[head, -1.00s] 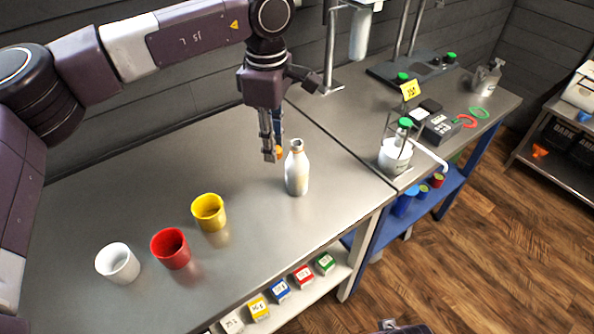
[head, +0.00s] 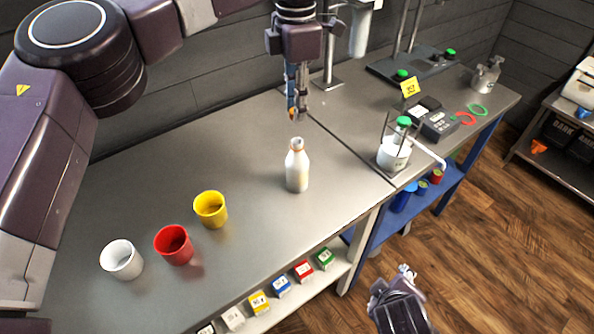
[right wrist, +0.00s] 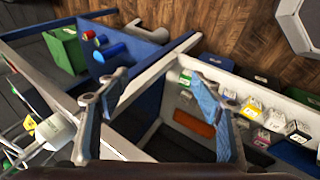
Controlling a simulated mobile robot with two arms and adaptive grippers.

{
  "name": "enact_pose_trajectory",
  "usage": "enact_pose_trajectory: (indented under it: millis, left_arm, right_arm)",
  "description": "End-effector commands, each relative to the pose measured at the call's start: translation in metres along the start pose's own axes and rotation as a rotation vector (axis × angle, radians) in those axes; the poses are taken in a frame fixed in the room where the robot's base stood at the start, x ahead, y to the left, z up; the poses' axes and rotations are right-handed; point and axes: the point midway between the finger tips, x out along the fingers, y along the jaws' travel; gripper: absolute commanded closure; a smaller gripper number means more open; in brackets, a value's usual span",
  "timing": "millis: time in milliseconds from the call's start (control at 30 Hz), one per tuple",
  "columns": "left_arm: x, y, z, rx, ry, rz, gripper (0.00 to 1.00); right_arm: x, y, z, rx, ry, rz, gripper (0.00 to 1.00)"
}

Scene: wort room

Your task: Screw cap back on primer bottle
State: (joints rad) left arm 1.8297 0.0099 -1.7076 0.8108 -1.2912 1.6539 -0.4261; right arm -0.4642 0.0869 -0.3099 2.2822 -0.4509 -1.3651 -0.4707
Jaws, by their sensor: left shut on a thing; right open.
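The primer bottle (head: 297,170) is a whitish bottle with a narrow neck. It stands upright on the steel bench, its mouth uncovered. My left gripper (head: 297,112) points down above and slightly behind the bottle's mouth, apart from it. It is shut on a small orange thing, likely the cap (head: 292,114), mostly hidden by the fingers. My right gripper (head: 404,270) is low at the front, off the bench edge, away from the bottle. In the right wrist view its fingers (right wrist: 160,110) are spread and empty.
White (head: 121,262), red (head: 174,246) and yellow (head: 211,211) cups stand left of the bottle. A beaker (head: 393,155) with a green-capped bottle stands to the right. Small labelled boxes (head: 281,287) line the shelf below. The bench around the bottle is clear.

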Motion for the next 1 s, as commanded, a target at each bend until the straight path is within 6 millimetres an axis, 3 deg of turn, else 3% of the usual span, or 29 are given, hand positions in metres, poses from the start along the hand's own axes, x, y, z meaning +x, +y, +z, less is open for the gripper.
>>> enact_pose_trajectory:
  millis: [200, 433, 700, 900, 1000]
  left_arm:
    - [0.000, 0.000, 0.000, 0.002, 0.000, 0.000, 0.87]
    - [0.000, 0.000, 0.000, 0.002, 0.000, 0.000, 0.87]
    - [0.000, 0.000, 0.000, 0.002, 0.000, 0.000, 0.87]
    - [0.000, 0.000, 0.000, 0.002, 0.000, 0.000, 0.87]
    - [0.000, 0.000, 0.000, 0.002, 0.000, 0.000, 0.87]
  right_arm:
    - [0.008, 0.028, -0.059, -0.514, 0.018, 0.265, 0.39]
    - [-0.012, 0.044, -0.138, -1.073, -0.023, 0.582, 0.39]
    - [-0.055, 0.033, -0.224, -1.599, -0.139, 0.935, 0.39]
    - [-0.082, 0.016, -0.266, -1.847, -0.237, 1.132, 0.39]
    - [-0.089, 0.010, -0.276, -1.910, -0.269, 1.186, 0.39]
